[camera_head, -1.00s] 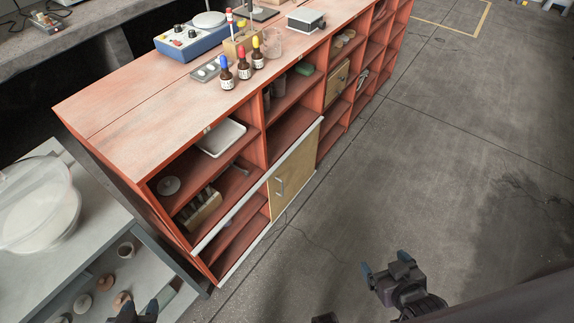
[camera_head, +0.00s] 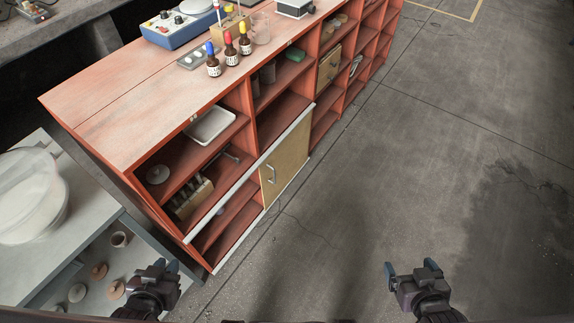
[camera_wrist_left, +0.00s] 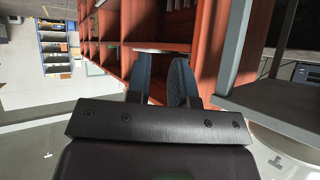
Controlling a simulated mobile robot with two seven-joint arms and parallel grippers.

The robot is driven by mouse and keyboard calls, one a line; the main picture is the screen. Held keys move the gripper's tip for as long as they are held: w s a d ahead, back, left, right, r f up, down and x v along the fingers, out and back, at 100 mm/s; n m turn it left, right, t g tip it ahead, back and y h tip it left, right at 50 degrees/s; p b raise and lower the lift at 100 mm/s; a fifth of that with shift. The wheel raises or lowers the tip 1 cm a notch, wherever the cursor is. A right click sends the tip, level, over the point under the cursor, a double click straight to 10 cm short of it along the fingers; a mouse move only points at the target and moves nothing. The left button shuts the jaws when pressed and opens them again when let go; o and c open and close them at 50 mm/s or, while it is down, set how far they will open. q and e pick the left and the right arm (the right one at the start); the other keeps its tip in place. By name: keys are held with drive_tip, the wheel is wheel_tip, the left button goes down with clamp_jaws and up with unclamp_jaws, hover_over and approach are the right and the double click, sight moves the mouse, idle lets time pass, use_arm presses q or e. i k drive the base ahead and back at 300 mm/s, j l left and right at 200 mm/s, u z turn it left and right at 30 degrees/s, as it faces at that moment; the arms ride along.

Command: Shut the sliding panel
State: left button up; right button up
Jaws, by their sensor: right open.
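The sliding panel (camera_head: 284,165) is a light wooden board with a metal bar handle (camera_head: 271,174). It stands between two pale rails (camera_head: 231,194) on the front of the red shelf unit. It covers the right part of the railed lower section, and the left part is uncovered, showing shelves inside. My left gripper (camera_head: 166,265) is open and empty, low and to the left of the panel, near the grey side table. Its fingers show apart in the left wrist view (camera_wrist_left: 162,78). My right gripper (camera_head: 411,267) is open and empty over the floor, to the right of the panel. Neither touches the panel.
The red shelf unit (camera_head: 118,110) carries dropper bottles (camera_head: 229,50) and a blue device (camera_head: 178,28) on top. A grey side table (camera_head: 90,200) with a clear tub (camera_head: 28,200) stands at left. The concrete floor (camera_head: 400,170) in front is clear.

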sight(277, 170)
drive_tip(key=i+l+z, duration=0.1)
drive_tip(key=l, duration=0.25)
drive_tip(key=i+l+z, duration=0.1)
drive_tip(key=l, duration=0.25)
drive_tip(key=i+l+z, duration=0.1)
drive_tip(key=l, duration=0.25)
drive_tip(key=i+l+z, duration=0.1)
drive_tip(key=i+l, duration=0.15)
